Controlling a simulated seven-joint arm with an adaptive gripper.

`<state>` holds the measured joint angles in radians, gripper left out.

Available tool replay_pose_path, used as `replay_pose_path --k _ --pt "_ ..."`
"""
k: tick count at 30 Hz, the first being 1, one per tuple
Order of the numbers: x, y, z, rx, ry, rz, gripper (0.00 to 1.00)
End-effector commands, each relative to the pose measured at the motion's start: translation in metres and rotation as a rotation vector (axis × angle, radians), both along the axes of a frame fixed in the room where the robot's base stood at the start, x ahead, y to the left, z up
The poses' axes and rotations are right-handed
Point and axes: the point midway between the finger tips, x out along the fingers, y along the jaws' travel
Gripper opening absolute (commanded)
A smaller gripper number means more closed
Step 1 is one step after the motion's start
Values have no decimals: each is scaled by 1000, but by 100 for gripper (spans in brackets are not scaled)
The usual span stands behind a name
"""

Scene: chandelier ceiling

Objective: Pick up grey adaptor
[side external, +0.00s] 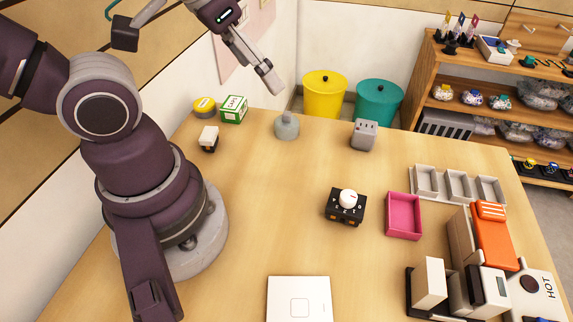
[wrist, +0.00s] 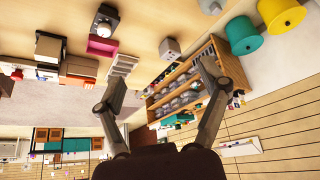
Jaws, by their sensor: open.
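The grey adaptor (side external: 364,135) is a small block with dark socket holes. It stands upright on the wooden table toward the back, right of a grey rounded object, and looks clear on all sides. It also shows in the wrist view (wrist: 170,49), near the top middle. My gripper (side external: 267,82) is raised above the back of the table, to the left of the adaptor and apart from it. In the wrist view my gripper (wrist: 158,80) has its two fingers spread wide with nothing between them.
The grey rounded object (side external: 287,126) stands left of the adaptor. Yellow (side external: 324,96) and teal (side external: 379,103) bins stand behind the table. A black box with a white knob (side external: 346,203) and a pink tray (side external: 404,216) are nearer the front. The table's middle left is clear.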

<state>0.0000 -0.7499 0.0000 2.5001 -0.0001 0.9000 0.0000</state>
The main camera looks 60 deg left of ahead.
Motion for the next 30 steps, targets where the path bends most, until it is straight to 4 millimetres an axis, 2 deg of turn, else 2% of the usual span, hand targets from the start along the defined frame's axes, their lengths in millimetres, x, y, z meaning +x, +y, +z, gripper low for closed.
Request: replay_pose_path --k 8,11,14,17,20,24,27,30 --pt "0 0 0 0 0 0 80" --pt "8 -1 2 -21 14 24 80" --pt "34 -2 6 -75 58 115 80" --pt "74 -3 2 -122 108 262 80" --pt "113 -5 -14 -129 142 412 80" --pt "160 -12 -49 -92 143 589 80" --pt "181 -17 -70 -59 122 668 80" --pt "191 -20 -84 -41 103 710 80"
